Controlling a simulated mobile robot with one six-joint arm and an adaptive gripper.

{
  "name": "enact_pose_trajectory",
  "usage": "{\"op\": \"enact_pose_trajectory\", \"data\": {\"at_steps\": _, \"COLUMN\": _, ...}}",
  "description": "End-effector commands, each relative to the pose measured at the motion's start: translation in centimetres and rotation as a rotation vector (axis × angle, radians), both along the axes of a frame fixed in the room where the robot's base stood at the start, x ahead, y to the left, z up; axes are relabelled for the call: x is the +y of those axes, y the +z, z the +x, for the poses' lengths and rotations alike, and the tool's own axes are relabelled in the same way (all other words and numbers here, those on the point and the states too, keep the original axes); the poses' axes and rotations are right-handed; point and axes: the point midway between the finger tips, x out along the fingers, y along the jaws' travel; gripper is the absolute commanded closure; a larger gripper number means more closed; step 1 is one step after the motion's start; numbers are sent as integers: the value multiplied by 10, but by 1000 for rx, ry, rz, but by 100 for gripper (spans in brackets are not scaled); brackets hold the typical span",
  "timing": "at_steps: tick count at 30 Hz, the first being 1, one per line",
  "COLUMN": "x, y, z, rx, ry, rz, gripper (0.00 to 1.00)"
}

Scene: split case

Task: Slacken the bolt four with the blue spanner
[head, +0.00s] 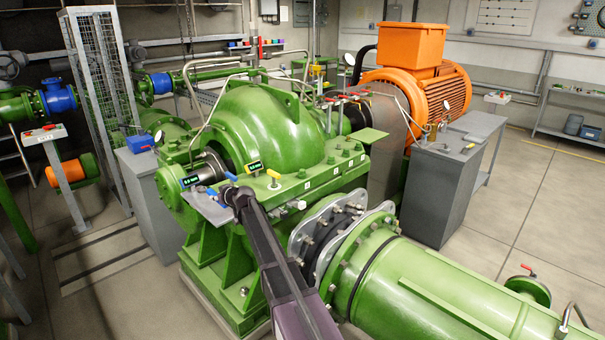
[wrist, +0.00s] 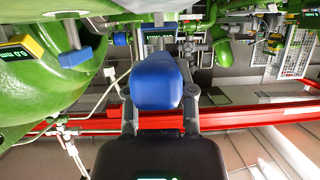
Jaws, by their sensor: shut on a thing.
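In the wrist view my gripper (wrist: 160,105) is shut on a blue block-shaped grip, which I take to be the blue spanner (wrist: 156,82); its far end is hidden. In the head view my gripper (head: 238,196) is at the left end of the green pump casing (head: 262,120), above its flange and beside a small grey shelf (head: 212,212). The spanner is mostly hidden there by my arm. Several bolts with white tags line the casing flange (head: 325,178); the tag numbers are too small to read, so I cannot tell which is bolt four.
Small digital readouts stand near the flange, one yellow-edged (head: 254,167) and one by the shaft end (head: 189,181). A green pipe (head: 440,270) lies at front right. An orange motor (head: 425,90) and a grey cabinet (head: 437,190) stand behind.

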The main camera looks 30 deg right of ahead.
Motion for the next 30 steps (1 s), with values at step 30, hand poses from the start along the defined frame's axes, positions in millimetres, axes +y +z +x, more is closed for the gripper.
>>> {"op": "enact_pose_trajectory", "data": {"at_steps": 30, "x": -1, "y": 40, "z": 0, "rx": 0, "ry": -1, "rz": 1, "gripper": 100}}
